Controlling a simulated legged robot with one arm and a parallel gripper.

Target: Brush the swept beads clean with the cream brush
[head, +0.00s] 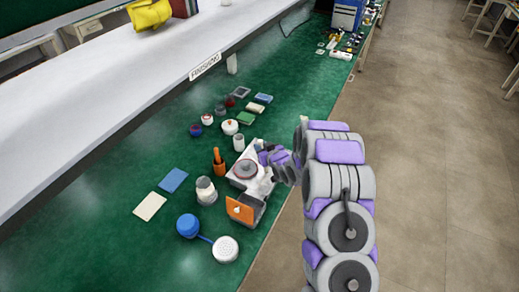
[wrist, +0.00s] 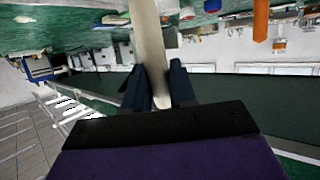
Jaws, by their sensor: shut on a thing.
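My gripper (wrist: 160,88) is shut on the cream brush (wrist: 148,45), whose pale handle runs up between the dark fingers in the wrist view. The brush's far end is out of that view. In the head view my gripper (head: 268,158) is at the right side of a white machine with a round grey top (head: 245,168), and the brush cannot be made out there. An orange plate (head: 239,210) with a small pale mark stands at the machine's near end. I cannot make out the swept beads in either view.
Left of the machine are an orange holder (head: 218,163), a pale jar (head: 205,190), a blue pad (head: 173,180) and a cream pad (head: 149,206). Several small parts lie beyond. The bench's near left is clear.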

